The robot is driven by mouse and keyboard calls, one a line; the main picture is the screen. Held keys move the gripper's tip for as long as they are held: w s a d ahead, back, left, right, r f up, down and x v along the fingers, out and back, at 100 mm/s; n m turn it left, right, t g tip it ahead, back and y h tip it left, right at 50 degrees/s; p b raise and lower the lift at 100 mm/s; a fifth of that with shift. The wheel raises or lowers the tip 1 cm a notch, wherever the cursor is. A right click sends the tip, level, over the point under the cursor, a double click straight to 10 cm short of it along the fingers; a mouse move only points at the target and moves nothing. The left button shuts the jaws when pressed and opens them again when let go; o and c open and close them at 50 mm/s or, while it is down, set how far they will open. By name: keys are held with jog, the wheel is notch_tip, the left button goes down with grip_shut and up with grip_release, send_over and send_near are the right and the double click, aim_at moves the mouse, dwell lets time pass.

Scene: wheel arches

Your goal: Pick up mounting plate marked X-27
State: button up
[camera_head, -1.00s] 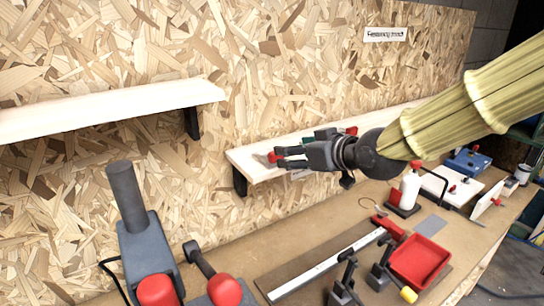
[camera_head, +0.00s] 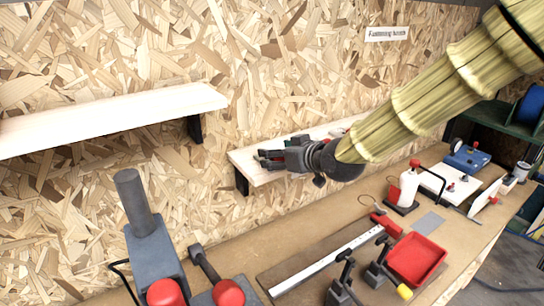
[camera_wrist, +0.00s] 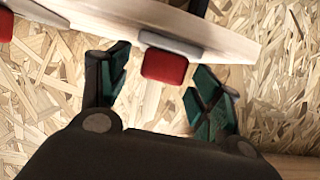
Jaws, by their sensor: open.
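In the wrist view a red block (camera_wrist: 164,66) with a pale grey plate-like part (camera_wrist: 170,42) sits at the edge of a light wooden shelf (camera_wrist: 226,46). No X-27 marking is legible, so I cannot tell whether this is the mounting plate. My gripper (camera_wrist: 160,78) is open, with one green-padded finger on each side of the red block. The fingers look apart from it. In the head view my gripper (camera_head: 264,159) is at the right-hand shelf (camera_head: 246,164), and its own body hides what lies between the fingers.
Another red part (camera_wrist: 5,24) sits left along the shelf edge. A second shelf (camera_head: 110,115) is on the chipboard wall to the left. The bench below holds a red tray (camera_head: 416,259), toggle clamps (camera_head: 345,280), a white bottle (camera_head: 410,186) and a flat grey plate (camera_head: 428,222).

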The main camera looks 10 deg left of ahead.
jog(key=c, duration=0.9)
jog(key=shift+o, duration=0.2)
